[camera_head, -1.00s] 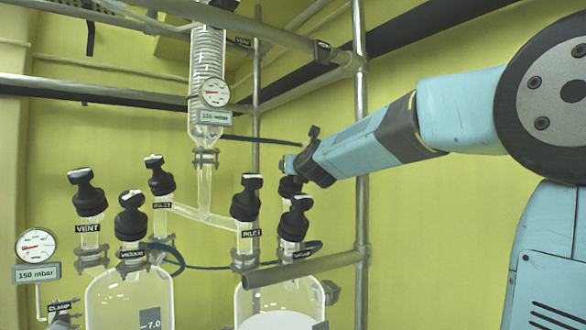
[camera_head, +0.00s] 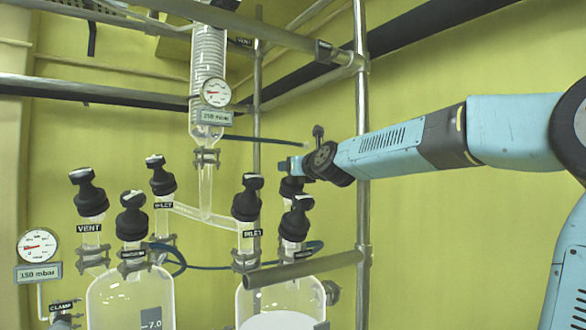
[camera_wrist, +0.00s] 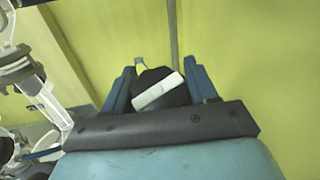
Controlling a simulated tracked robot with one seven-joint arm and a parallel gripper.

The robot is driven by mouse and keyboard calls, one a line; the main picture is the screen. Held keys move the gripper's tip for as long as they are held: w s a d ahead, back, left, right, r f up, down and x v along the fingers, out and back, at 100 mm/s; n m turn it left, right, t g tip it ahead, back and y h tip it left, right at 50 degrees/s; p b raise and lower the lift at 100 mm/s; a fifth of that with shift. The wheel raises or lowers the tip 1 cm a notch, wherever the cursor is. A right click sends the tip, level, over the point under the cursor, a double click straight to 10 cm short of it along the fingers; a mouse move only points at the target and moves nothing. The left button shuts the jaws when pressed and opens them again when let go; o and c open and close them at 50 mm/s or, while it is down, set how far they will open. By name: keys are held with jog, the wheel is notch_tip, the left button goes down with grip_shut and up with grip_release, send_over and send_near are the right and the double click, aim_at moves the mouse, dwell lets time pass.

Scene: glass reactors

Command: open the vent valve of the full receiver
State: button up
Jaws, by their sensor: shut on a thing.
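Two glass receivers stand side by side. The right receiver (camera_head: 252,297) holds a pale liquid with its surface in view; the left receiver (camera_head: 105,297) looks clear. My gripper (camera_head: 291,168) is at a black valve knob (camera_head: 292,187) at the back of the right receiver, its label hidden. In the wrist view my gripper (camera_wrist: 162,88) is shut around this black knob (camera_wrist: 155,78), whose white bar lies slanted between the fingers. The right receiver's inlet knob (camera_head: 247,197) and front knob (camera_head: 296,217) are beside it. The left receiver has its own vent knob (camera_head: 89,193).
A steel upright (camera_head: 361,210) stands just right of the held knob, behind my arm. A horizontal bar (camera_head: 305,268) crosses before the right receiver. A condenser coil (camera_head: 207,60) and gauge (camera_head: 216,92) hang above. Open space lies to the right.

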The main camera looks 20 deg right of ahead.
jog(key=shift+s+a+n+g+y, duration=0.15)
jog(key=shift+n+g+y, duration=0.35)
jog(key=shift+n+y, duration=0.7)
jog(key=shift+w+a+n+g+y, duration=0.1)
jog(key=shift+n+g+y, duration=0.4)
jog(key=shift+n+y, duration=0.65)
jog(key=o, duration=1)
jog(key=shift+c, duration=0.2)
jog(key=shift+s+d, duration=0.1)
jog(key=shift+s, duration=0.05)
jog(key=v, duration=1.3)
jog(key=shift+s, duration=0.3)
jog(key=shift+f, duration=0.15)
